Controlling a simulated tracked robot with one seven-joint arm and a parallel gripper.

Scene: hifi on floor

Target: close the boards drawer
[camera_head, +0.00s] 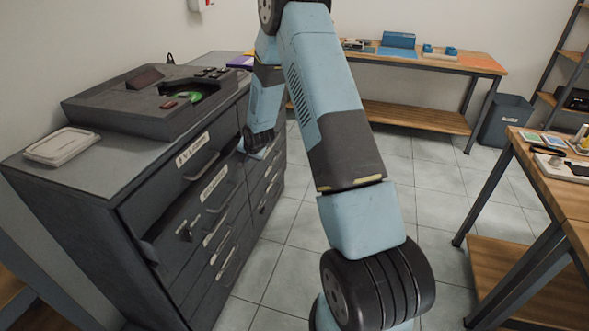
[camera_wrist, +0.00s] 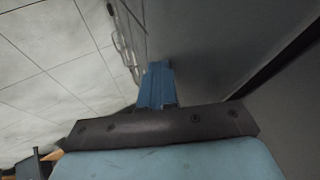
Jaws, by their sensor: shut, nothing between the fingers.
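The dark drawer cabinet (camera_head: 80,196) stands at the left in the head view, with several drawer fronts, handles and white labels. The labels are too small to read surely, so I cannot tell which drawer is the boards drawer. A labelled upper drawer front (camera_head: 213,186) seems to stand out a little from the cabinet, with a dark gap above it. My gripper (camera_head: 256,153) is at the cabinet's front, near the far end of that drawer. In the wrist view my gripper (camera_wrist: 157,82) is shut and empty, close beside a dark flat panel (camera_wrist: 215,45); contact cannot be told.
A wooden workbench (camera_head: 560,180) stands at the right, another bench (camera_head: 470,63) at the back. Tiled floor (camera_head: 440,210) is clear between them.

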